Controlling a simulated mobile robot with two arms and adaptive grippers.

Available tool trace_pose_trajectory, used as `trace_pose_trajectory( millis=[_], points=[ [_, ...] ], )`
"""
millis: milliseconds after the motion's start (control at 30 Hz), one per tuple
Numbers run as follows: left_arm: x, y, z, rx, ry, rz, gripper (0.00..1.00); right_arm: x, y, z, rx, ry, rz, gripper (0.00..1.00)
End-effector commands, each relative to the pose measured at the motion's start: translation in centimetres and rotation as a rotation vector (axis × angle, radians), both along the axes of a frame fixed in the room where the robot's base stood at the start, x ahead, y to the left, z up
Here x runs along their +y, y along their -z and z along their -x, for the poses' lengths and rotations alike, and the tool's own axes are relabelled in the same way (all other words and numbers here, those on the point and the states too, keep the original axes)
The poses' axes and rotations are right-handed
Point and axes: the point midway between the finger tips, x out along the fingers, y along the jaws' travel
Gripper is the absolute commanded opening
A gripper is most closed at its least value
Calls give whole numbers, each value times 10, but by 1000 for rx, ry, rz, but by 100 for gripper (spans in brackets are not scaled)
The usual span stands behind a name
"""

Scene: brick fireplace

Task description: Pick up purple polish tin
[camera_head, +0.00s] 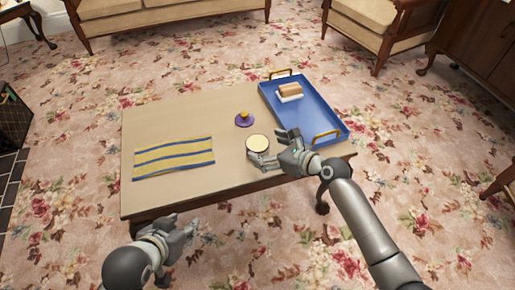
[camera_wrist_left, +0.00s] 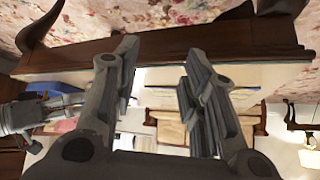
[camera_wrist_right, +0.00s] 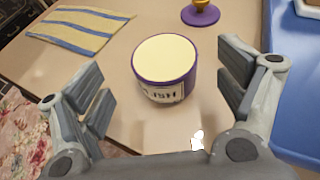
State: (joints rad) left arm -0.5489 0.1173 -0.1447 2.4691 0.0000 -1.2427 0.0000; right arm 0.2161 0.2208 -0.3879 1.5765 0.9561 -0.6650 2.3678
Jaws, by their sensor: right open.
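The purple polish tin (camera_head: 257,143) stands upright on the low table, near its front edge. In the right wrist view the tin (camera_wrist_right: 164,66) shows a cream top, purple sides and a white label with partly readable letters. My right gripper (camera_head: 275,150) is close to the tin at table height; in the right wrist view its open fingers (camera_wrist_right: 165,92) stand apart on either side, with the tin beyond and between them, and nothing in the grasp. My left gripper (camera_head: 186,229) is open and empty, in front of the table's near left corner; its spread fingers (camera_wrist_left: 158,75) show in the left wrist view.
The tray lies right of the tin.

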Motion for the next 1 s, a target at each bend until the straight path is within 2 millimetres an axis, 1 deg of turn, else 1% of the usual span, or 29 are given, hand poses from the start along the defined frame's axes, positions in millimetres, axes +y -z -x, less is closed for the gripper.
trace_pose_trajectory(
  millis=[167,267,367,500,700,833,1000],
  points=[
    [-3,-4,-8,-42,4,10,39,2,1,-3,-2,-1,1,90],
    [-7,-10,-19,-103,8,23,39,5,4,-6,-2,-1,1,90],
    [-12,-20,-33,-187,14,40,39,8,7,-10,-2,0,1,90],
    [-19,-36,-51,-302,22,67,39,12,10,-15,-3,-1,0,90],
    [-28,-62,-71,-467,33,106,39,18,15,-23,-3,-1,1,90],
    [-33,-81,-81,-573,40,130,39,24,19,-29,-1,0,0,90],
    [-38,-100,-88,-677,46,155,39,30,21,-35,-1,0,0,90]
  ],
)
